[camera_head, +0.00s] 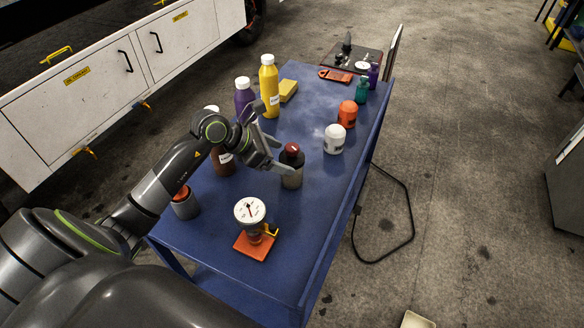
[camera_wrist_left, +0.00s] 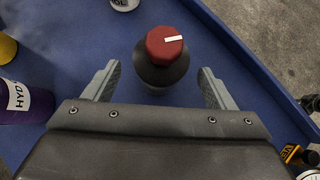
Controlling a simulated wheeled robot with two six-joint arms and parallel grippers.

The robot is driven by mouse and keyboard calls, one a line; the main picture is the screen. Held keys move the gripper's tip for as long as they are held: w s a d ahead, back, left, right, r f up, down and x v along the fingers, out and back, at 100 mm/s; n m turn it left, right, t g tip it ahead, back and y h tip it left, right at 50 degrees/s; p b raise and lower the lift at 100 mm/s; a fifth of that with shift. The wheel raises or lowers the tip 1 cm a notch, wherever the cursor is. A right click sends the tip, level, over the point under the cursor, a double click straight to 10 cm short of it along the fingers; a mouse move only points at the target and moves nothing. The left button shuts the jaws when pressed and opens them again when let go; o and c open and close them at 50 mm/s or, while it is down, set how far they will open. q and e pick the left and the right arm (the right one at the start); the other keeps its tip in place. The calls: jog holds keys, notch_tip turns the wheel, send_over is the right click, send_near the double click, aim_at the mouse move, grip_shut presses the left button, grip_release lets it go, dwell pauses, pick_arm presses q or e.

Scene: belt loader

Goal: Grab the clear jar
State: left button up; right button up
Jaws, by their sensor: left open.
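A jar with a red lid (camera_head: 291,152) and a greyish body that looks partly see-through, darker at the top, stands upright on the blue cart top (camera_head: 311,205). It is the likeliest clear jar. In the left wrist view the jar (camera_wrist_left: 164,47) is seen from above, its red lid bearing a white mark. My left gripper (camera_head: 280,155) is open at the jar, coming in from the left. In the left wrist view its fingers (camera_wrist_left: 158,72) lie on either side of the jar, with visible gaps. My right gripper is not in view.
A dial gauge on an orange base (camera_head: 253,246) and an orange-lidded grey jar (camera_head: 186,208) stand nearer. A brown bottle (camera_head: 222,163), a purple bottle (camera_head: 244,98) and a yellow bottle (camera_head: 269,90) stand left. A white jar (camera_head: 334,141) and an orange jar (camera_head: 347,116) stand beyond, to the right.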

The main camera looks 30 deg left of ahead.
aim_at(292, 162)
pick_arm(q)
jog(key=shift+w+d+f, duration=0.15)
jog(key=p+x, duration=0.2)
jog(key=x, duration=0.2)
jog(key=shift+w+d+f, duration=0.1)
jog(key=shift+d+f, duration=0.05)
jog(key=shift+f, duration=0.15)
jog(key=c, duration=1.1)
